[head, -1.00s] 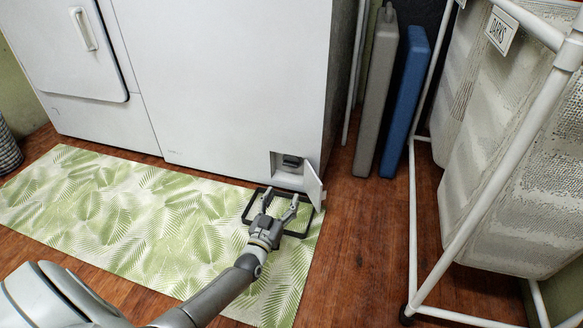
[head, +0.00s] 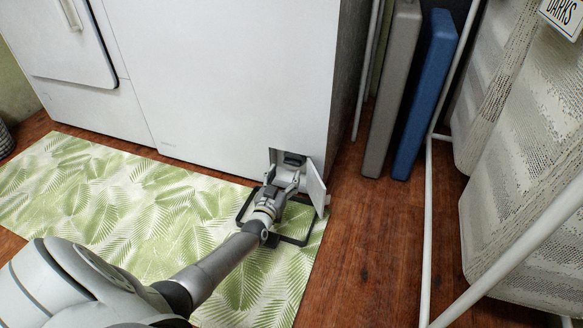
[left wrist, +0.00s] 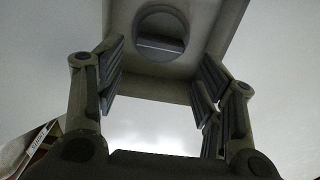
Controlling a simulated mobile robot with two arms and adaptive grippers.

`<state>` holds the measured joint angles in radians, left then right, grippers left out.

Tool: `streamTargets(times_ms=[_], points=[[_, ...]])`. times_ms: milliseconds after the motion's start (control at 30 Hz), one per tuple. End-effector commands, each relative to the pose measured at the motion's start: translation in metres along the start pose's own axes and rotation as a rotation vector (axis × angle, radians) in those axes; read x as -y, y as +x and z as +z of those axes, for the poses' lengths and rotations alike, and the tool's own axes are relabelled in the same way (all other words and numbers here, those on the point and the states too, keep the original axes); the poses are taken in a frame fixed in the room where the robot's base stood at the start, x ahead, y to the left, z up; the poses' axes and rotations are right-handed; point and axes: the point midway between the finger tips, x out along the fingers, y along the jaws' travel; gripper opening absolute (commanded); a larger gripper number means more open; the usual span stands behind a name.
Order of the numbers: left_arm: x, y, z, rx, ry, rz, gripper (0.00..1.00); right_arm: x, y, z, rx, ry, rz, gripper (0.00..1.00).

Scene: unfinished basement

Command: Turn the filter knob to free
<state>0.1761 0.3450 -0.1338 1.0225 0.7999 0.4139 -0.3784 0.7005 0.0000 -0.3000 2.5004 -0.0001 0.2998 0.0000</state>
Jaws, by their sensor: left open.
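The filter knob (left wrist: 162,30) is a dark round knob with a paler bar across it, inside the recess at the bottom of the white machine. In the head view the knob (head: 294,158) is a small dark shape in the open recess. My left gripper (head: 281,181) is at the recess opening, low and in front of the knob. In the left wrist view its open fingers (left wrist: 162,68) stand either side of an empty gap, with the knob ahead between them. I cannot tell whether they touch anything. My right gripper is not in view.
The small hatch door (head: 315,186) hangs open at the right of the recess. A dark shallow tray (head: 293,241) lies on the leaf-pattern mat (head: 105,205) under my gripper. Grey (head: 391,95) and blue (head: 425,95) panels and a white-framed laundry sorter (head: 428,220) stand at the right.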

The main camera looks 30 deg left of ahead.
Motion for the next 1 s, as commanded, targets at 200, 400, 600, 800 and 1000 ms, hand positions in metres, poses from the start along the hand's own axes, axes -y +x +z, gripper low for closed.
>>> streamTargets(times_ms=[200, 400, 600, 800, 1000], points=[[0.0, 0.034, 0.005, -0.002, 0.0, 0.001, 0.62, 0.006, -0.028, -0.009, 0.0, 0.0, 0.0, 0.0], [0.0, 0.056, 0.004, -0.002, 0.0, 0.001, 0.62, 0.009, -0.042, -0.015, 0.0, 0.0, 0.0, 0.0], [0.0, 0.067, 0.002, 0.0, 0.0, 0.001, 0.62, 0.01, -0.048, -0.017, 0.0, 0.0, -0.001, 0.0], [0.0, 0.069, 0.0, 0.001, 0.0, 0.001, 0.62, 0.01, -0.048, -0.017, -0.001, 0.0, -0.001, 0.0], [0.0, 0.068, 0.0, 0.001, 0.0, 0.001, 0.55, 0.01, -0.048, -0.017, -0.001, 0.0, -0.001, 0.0]])
